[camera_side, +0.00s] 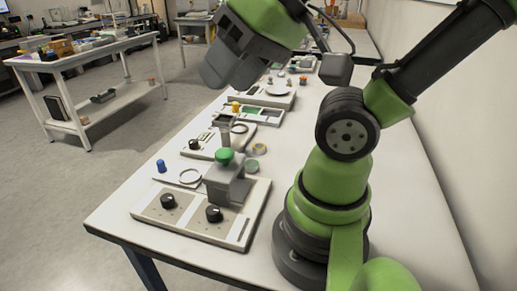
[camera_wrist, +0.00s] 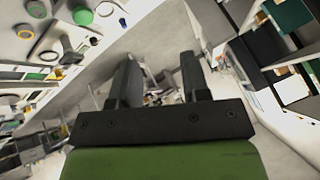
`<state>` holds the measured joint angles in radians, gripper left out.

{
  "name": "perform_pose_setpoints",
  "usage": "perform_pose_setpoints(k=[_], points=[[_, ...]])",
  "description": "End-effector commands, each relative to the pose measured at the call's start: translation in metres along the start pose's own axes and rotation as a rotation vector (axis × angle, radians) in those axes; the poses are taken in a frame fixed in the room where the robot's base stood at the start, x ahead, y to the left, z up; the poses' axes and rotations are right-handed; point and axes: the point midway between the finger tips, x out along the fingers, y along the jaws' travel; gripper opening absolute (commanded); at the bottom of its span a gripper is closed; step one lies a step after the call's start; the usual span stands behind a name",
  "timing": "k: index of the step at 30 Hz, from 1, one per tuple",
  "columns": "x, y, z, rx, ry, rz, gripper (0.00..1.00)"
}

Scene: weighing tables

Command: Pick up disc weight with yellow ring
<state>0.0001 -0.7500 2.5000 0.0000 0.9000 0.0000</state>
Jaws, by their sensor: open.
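Two small discs lie on the white table right of the front panels in the side view. The farther one (camera_side: 259,149) looks yellowish at the rim; the nearer one (camera_side: 252,164) looks grey-green. I cannot tell for sure which has the yellow ring. In the side view my gripper (camera_side: 216,73) is high above the table, away from the discs.
A grey stand with a green knob (camera_side: 224,157) rises from the front panel (camera_side: 232,231), which has black dials. More panels run behind.

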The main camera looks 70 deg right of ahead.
Motion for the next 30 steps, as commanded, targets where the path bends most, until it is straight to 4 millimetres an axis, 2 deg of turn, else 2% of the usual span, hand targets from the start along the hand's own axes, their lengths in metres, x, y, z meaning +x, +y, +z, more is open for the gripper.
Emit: perform_pose_setpoints(k=[10,11,14,15,23,26,30], points=[[0.000,0.000,0.000,0.000,0.000,0.000,0.43],[0.000,0.000,0.000,0.000,0.000,0.000,0.45],[0.000,0.000,0.000,0.000,0.000,0.000,0.68],[0.000,0.000,0.000,0.000,0.000,0.000,0.72],[0.001,0.000,-0.001,0.001,-0.001,0.003,0.72],[0.005,0.004,-0.010,0.008,-0.006,0.032,0.72],[0.022,0.023,-0.041,0.028,-0.028,0.130,0.72]])
